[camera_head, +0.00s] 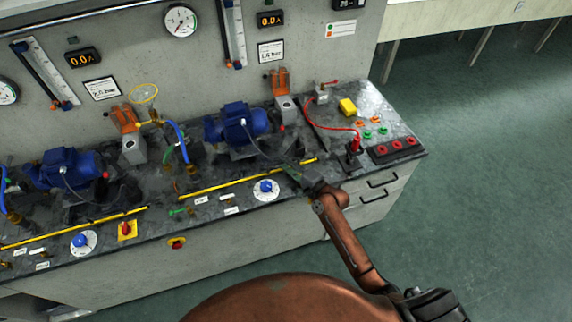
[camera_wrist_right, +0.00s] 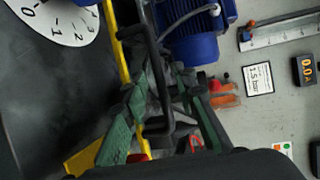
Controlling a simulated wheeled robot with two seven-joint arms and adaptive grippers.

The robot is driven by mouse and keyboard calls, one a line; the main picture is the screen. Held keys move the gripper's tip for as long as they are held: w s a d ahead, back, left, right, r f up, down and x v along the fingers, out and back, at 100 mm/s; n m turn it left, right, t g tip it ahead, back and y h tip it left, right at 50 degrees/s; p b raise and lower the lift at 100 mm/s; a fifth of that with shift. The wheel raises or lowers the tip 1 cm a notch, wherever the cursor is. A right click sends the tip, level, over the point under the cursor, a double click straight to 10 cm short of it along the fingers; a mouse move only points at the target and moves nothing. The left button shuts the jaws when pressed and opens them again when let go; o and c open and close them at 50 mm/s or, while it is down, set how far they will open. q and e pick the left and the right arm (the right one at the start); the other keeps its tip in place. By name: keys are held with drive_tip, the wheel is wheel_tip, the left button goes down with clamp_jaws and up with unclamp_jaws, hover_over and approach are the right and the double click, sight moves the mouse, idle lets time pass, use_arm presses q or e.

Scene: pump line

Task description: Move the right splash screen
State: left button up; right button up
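The right splash screen's pane is not clear to make out. A yellow edge strip (camera_head: 245,178), likely part of it, runs along the bench front behind the blue dial. It also shows in the right wrist view (camera_wrist_right: 124,62), beside a black bar handle (camera_wrist_right: 158,88). My right gripper (camera_head: 294,172) is at the right end of this strip. In the right wrist view its green fingers (camera_wrist_right: 160,95) stand apart on either side of the handle. Contact with the handle cannot be told. My left gripper is out of view.
A blue pump (camera_head: 238,124) stands behind the strip, and a blue-knobbed dial (camera_head: 266,188) in front of it. A red cable (camera_head: 335,127) and red sockets (camera_head: 394,147) lie to the right. The green floor (camera_head: 480,160) beyond the bench is clear.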

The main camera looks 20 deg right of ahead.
clamp_jaws()
idle(0.7)
